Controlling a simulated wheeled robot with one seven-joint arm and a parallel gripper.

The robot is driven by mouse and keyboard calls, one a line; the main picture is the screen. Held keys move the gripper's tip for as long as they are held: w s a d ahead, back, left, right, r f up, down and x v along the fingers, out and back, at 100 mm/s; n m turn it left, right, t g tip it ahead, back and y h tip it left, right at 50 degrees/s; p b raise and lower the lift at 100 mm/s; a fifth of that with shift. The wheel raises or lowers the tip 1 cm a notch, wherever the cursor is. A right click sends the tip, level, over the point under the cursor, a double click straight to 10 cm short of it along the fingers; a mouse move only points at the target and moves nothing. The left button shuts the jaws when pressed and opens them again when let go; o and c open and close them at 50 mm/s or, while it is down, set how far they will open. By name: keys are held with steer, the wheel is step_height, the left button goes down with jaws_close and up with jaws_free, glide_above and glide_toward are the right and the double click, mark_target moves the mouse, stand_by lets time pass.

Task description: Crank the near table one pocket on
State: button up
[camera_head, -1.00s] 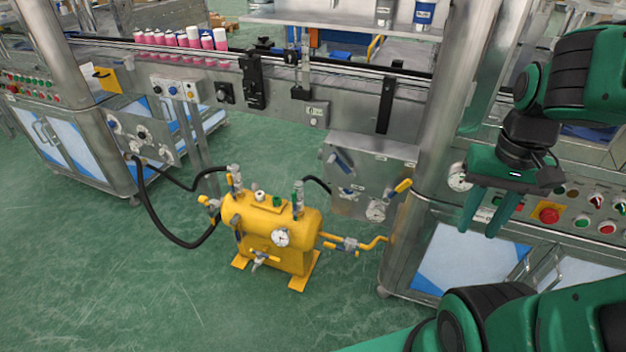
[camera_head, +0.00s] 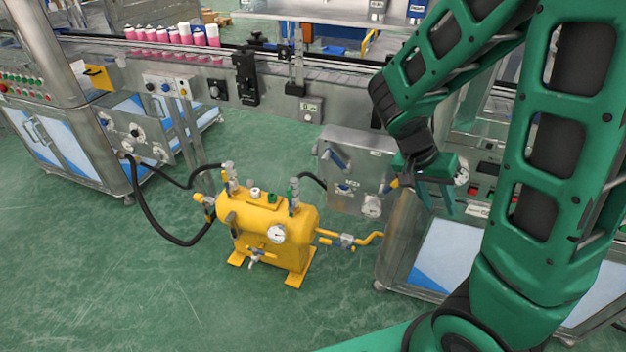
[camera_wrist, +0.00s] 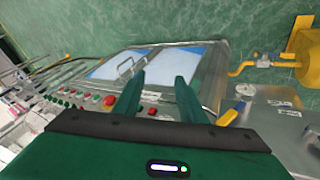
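My gripper (camera_head: 437,207) hangs in front of the right-hand machine, beside the grey metal box. Its two green fingers are apart, with nothing held between them; the wrist view shows the same gripper (camera_wrist: 158,80) with an open gap. A yellow-handled lever (camera_head: 393,183) on the grey box (camera_head: 340,195) is just left of my gripper; a yellow handle (camera_wrist: 228,118) also shows right of the fingers in the wrist view. I cannot make out the near table, its pockets or a crank for it; my arm covers much of the right-hand machine in the head view.
A yellow tank (camera_head: 272,230) with gauge and hoses stands on the green floor. A conveyor (camera_head: 330,82) runs behind, with several pink-and-white cans (camera_head: 185,36) at left. Control buttons (camera_wrist: 108,101) and cabinet doors (camera_wrist: 140,62) lie beyond my fingers. Open floor (camera_head: 110,270) is at the left front.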

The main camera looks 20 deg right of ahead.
steer(key=w+a+f+t+h, duration=0.3)
steer(key=w+h, duration=0.1)
steer(key=w, duration=0.4)
steer(key=n+t, duration=0.4)
steer(key=t, duration=0.9)
glide_toward(323, 161)
steer(key=w, duration=0.1)
steer(key=shift+h, duration=0.4)
steer(key=shift+f+x, duration=0.2)
steer(key=shift+x, duration=4.65)
steer(key=shift+s+d, duration=0.15)
steer(key=shift+c, duration=0.4)
jaws_close()
